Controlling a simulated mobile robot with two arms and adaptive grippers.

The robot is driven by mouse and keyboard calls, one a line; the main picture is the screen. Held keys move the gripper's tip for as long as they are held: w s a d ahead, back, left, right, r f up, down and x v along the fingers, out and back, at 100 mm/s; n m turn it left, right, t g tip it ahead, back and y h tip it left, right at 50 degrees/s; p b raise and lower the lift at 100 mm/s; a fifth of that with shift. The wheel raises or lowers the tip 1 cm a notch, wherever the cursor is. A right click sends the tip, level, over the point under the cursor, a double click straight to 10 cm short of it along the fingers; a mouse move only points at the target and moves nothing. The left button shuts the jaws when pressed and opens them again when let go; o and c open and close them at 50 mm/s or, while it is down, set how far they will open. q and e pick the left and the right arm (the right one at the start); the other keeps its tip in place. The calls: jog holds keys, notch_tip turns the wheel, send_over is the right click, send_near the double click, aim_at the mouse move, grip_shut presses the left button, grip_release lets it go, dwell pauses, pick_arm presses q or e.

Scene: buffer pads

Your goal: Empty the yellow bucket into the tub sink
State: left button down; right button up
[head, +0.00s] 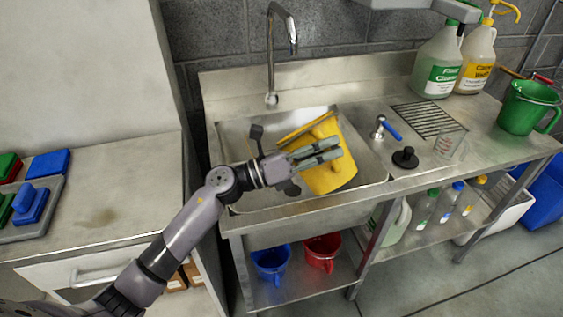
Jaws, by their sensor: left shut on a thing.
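The yellow bucket (334,174) is tilted on its side over the basin of the steel tub sink (232,131), its open mouth turned toward the upper left. My left gripper (330,152) reaches in from the lower left and is shut on the bucket; its fingers lie across the bucket's side. The exact part held is hard to make out behind the fingers. The bucket's contents do not show. My right gripper is not in view.
A tall faucet (270,60) stands behind the basin. A blue-handled valve (385,128), black stopper (405,157), clear cup (451,142), green bucket (528,108) and jugs (437,66) are on the right drainboard.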

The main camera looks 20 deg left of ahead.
aim_at(312, 135)
pick_arm(q)
jog(key=shift+w+a+r+n+t+b, duration=0.35)
jog(key=shift+a+r+n+t, duration=0.2)
jog(key=shift+a+n, duration=0.35)
dwell(0.3)
jog(key=shift+w+a+r+n+t+h, duration=0.25)
jog(key=shift+w+a+n+t+h, duration=0.2)
jog(key=shift+n, duration=0.45)
jog(key=shift+w+a+f+n+t+b, duration=0.25)
jog(key=shift+a+f+n+t+b, duration=0.3)
jog(key=shift+a+n+b, duration=0.3)
dwell(0.4)
jog(key=shift+w+a+f+n+t+b, duration=0.15)
jog(key=shift+n+t+b, duration=0.1)
jog(key=shift+n+b, duration=0.15)
jog(key=shift+a, duration=0.2)
